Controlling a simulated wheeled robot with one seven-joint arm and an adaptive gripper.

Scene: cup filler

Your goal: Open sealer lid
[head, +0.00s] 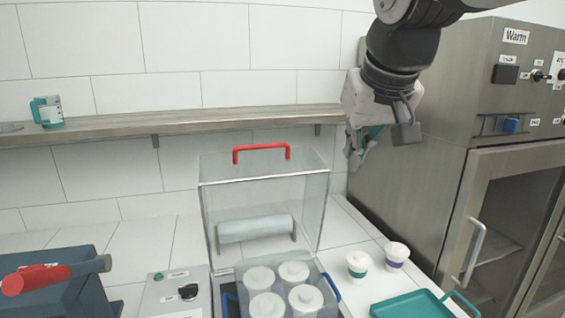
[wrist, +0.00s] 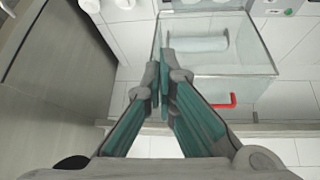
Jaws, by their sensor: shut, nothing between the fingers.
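The sealer lid (head: 264,218) is a clear box-shaped cover with a red handle (head: 261,153) on its top edge. In the head view it stands raised and tilted back behind several white-lidded cups (head: 267,277). A pale film roll (head: 255,228) shows through it. In the wrist view the lid (wrist: 215,75) and its red handle (wrist: 224,102) lie to the right of the fingers. My gripper (head: 357,165) is up at the right of the lid, apart from the handle. In the wrist view its teal fingers (wrist: 165,72) are shut and empty.
A steel warming cabinet (head: 480,150) stands close to the right of my gripper. A wall shelf (head: 170,124) runs behind it. Two small cups (head: 396,252) and a teal tray (head: 412,306) sit at the right. A red-handled device (head: 50,280) stands at the left.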

